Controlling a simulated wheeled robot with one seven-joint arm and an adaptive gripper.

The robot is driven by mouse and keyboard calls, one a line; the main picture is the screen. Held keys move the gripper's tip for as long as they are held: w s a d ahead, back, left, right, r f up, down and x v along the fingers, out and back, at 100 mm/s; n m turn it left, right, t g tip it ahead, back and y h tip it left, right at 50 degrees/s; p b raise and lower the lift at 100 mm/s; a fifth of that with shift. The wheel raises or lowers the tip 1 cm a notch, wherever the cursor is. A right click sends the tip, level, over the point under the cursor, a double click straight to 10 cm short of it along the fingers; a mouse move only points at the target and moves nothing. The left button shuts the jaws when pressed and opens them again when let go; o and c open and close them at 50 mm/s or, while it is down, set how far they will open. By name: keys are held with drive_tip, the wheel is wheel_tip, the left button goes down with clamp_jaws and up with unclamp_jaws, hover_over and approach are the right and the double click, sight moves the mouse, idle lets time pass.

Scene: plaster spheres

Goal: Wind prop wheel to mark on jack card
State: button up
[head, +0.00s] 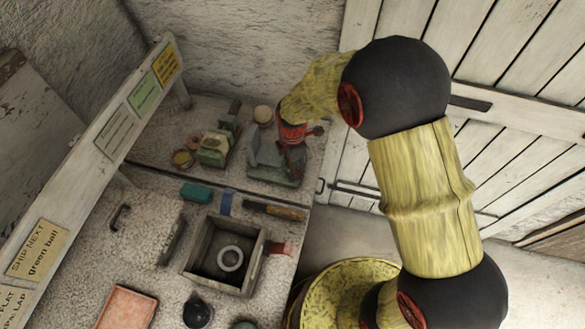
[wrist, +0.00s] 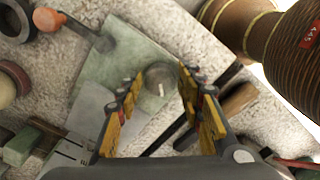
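A greenish-grey fixture (head: 262,158) stands on the bench below my arm; its green plate (wrist: 112,62) fills the middle of the wrist view. A round grey knob (wrist: 160,78) with a pale mark sits on the plate; I cannot tell whether it is the prop wheel. My gripper (wrist: 160,92) is open, its yellow-padded fingers on either side of the knob, with gaps visible. In the head view my gripper (head: 292,136) is over the fixture and partly hidden. Several cards, including a yellow one (head: 166,63) and a green one (head: 143,92), hang on a slanted board; their small text is unreadable.
An orange-handled lever (wrist: 48,19) lies at the plate's upper left. A marked scale (wrist: 70,150) is at lower left. A green block device (head: 214,148) stands left of the fixture. A square box (head: 190,262) with a ring (head: 230,259) inside is in front. A planked door (head: 510,110) is right.

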drive_tip(key=shift+n, duration=0.5)
wheel_tip(320, 180, up, 8)
drive_tip(key=shift+r+p, duration=0.1)
drive_tip(key=shift+p, duration=0.65)
drive_tip(key=shift+s+m, duration=0.1)
drive_tip(key=shift+m, duration=0.4)
drive_tip(key=m, duration=0.3)
drive_tip(key=shift+s, duration=0.15)
drive_tip(key=m, duration=0.5)
drive_tip(key=shift+s+d+r+m, duration=0.15)
drive_tip(key=shift+r+m, duration=0.15)
drive_tip(key=shift+r, duration=0.1)
drive_tip(key=shift+w+a+r+m+b, duration=0.1)
drive_tip(key=shift+r+m+b, duration=0.1)
drive_tip(key=shift+r+m, duration=0.5)
drive_tip(key=shift+w+a+r+m+b, duration=0.1)
drive_tip(key=shift+w+r+m+b, duration=0.2)
drive_tip(key=shift+m, duration=0.65)
drive_tip(key=shift+s+r+m+b, duration=0.1)
drive_tip(key=shift+r+m, duration=0.45)
drive_tip(key=shift+m, duration=0.3)
